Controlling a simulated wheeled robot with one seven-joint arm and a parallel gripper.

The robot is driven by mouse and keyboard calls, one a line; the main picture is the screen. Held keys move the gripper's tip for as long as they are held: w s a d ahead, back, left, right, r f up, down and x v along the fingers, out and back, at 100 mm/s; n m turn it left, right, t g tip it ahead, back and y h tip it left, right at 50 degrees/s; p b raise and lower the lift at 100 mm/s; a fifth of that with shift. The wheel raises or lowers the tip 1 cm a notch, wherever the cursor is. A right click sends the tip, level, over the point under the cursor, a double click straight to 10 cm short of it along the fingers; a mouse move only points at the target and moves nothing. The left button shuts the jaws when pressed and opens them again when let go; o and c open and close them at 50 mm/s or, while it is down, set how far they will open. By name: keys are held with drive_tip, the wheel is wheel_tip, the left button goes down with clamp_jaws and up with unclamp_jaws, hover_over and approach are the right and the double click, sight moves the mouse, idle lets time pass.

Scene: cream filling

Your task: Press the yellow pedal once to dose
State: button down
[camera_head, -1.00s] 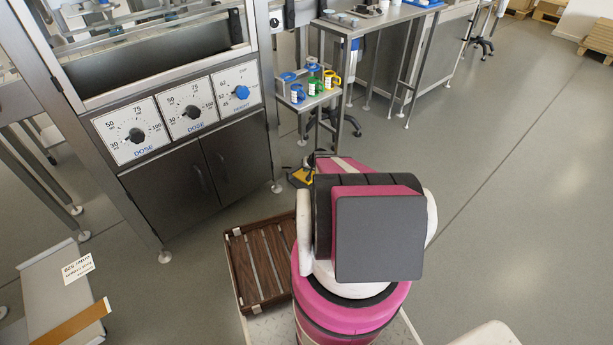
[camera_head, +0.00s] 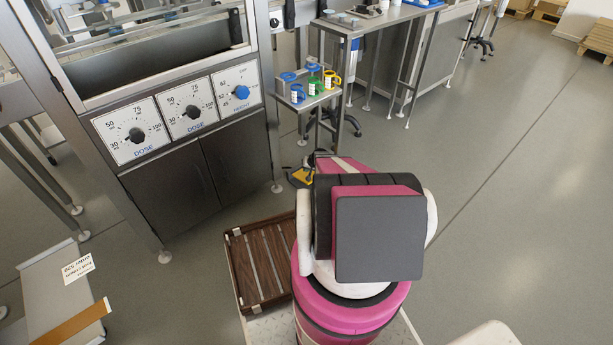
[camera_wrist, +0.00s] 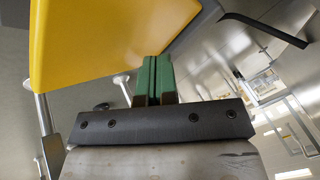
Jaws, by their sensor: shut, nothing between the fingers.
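The yellow pedal (camera_head: 301,178) is on the floor in front of the small steel side table in the head view, partly hidden by my arm. In the wrist view the yellow pedal (camera_wrist: 95,35) fills the upper left as a large smooth yellow surface. My gripper (camera_wrist: 154,62) shows there with its green fingers shut together and empty. The fingertips are at the pedal's lower right edge in the picture; I cannot tell whether they touch it. In the head view my own arm hides the gripper.
The filling machine (camera_head: 190,115) with dose and height dials stands at the left. A brown slatted platform (camera_head: 262,262) lies on the floor left of my body. The side table (camera_head: 310,101) holds blue, green and yellow items. The floor at the right is clear.

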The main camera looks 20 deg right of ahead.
sight(307, 174)
drive_tip(key=shift+f, duration=0.1)
idle(0.4)
drive_tip(key=shift+s+f, duration=0.1)
drive_tip(key=shift+f, duration=0.2)
drive_tip(key=shift+s+d+f, duration=0.1)
drive_tip(key=shift+s+f, duration=0.15)
drive_tip(key=shift+f, duration=0.5)
drive_tip(key=shift+s+d+f, duration=0.1)
drive_tip(key=shift+s+f, duration=0.1)
drive_tip(key=shift+f, duration=0.55)
idle(1.9)
drive_tip(key=shift+r, duration=0.1)
drive_tip(key=shift+w+a+r, duration=0.1)
drive_tip(key=shift+w+r, duration=0.15)
drive_tip(key=shift+r, duration=0.65)
drive_tip(key=shift+w+a+r, duration=0.1)
drive_tip(key=shift+w+r, duration=0.15)
drive_tip(key=shift+r, duration=0.65)
drive_tip(key=shift+w+a+r, duration=0.1)
drive_tip(key=shift+w+r, duration=0.1)
drive_tip(key=shift+r, duration=0.6)
drive_tip(key=shift+w+a+r, duration=0.1)
drive_tip(key=shift+w+r, duration=0.05)
drive_tip(key=shift+r, duration=0.7)
drive_tip(key=shift+w+r, duration=0.2)
drive_tip(key=shift+r, duration=0.6)
